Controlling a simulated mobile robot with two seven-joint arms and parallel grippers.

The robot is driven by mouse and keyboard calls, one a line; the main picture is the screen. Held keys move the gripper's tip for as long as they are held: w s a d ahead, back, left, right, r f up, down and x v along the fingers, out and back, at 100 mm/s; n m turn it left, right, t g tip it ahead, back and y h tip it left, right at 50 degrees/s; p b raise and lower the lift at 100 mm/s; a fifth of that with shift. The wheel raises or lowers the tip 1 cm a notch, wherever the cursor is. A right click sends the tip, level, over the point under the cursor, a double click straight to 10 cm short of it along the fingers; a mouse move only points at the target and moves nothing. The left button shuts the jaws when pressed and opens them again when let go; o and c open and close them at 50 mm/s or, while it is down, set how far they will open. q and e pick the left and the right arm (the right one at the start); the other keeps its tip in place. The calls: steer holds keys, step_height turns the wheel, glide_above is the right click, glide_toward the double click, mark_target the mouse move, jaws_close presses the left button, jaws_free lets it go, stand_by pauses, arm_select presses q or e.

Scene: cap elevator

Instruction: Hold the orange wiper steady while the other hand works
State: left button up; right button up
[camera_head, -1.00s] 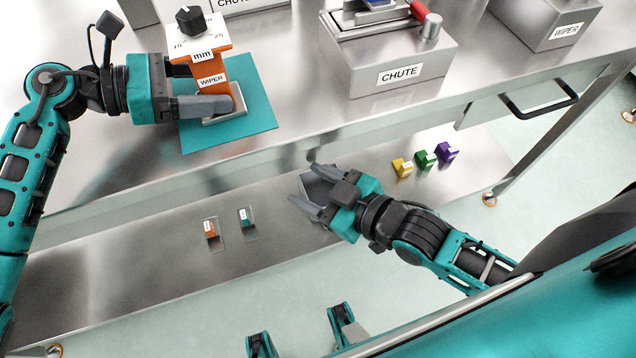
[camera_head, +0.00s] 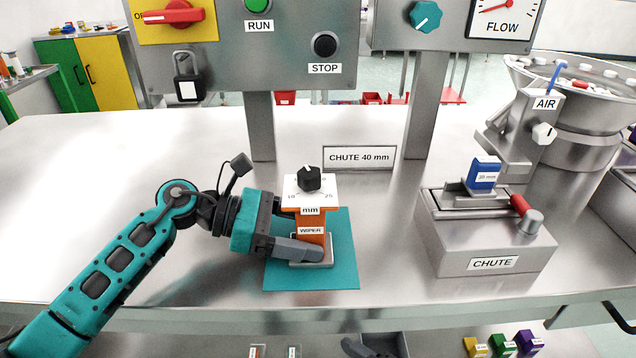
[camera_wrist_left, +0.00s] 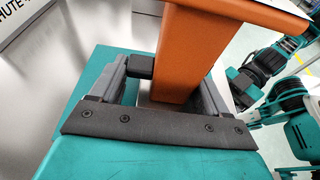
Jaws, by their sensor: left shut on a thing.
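The orange wiper (camera_head: 311,222) stands upright on a teal mat (camera_head: 340,270), with a white dial plate and black knob on top. My left gripper (camera_head: 306,240) comes in from the left and is shut on its lower body. The left wrist view shows the orange post (camera_wrist_left: 185,55) between the fingers, above the dark gripper bar.
The grey CHUTE block (camera_head: 485,250) with a blue piece and red handle stands to the right. A "CHUTE 40 mm" sign (camera_head: 359,157) and control panels stand behind.

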steer(key=s+a+r+m+g+y, duration=0.15)
steer(key=s+a+g, duration=0.35)
steer(key=a, duration=0.6)
steer(key=w+d+r+n+t+y, duration=0.15)
steer(key=r+n+y, duration=0.25)
steer(key=r+n, duration=0.5)
steer(key=w+d+r+n+y, duration=0.25)
steer(key=r+n+y, duration=0.2)
steer(key=r, duration=0.85)
steer(key=w+d+r+n+y, duration=0.15)
steer(key=r+n+y, duration=0.35)
steer(key=r, duration=0.6)
steer(key=n+g+h, duration=0.5)
steer(key=n, duration=2.4)
glide_toward(310, 171)
steer(key=a, duration=1)
steer(key=shift+w, duration=0.4)
steer(key=shift+c, duration=0.2)
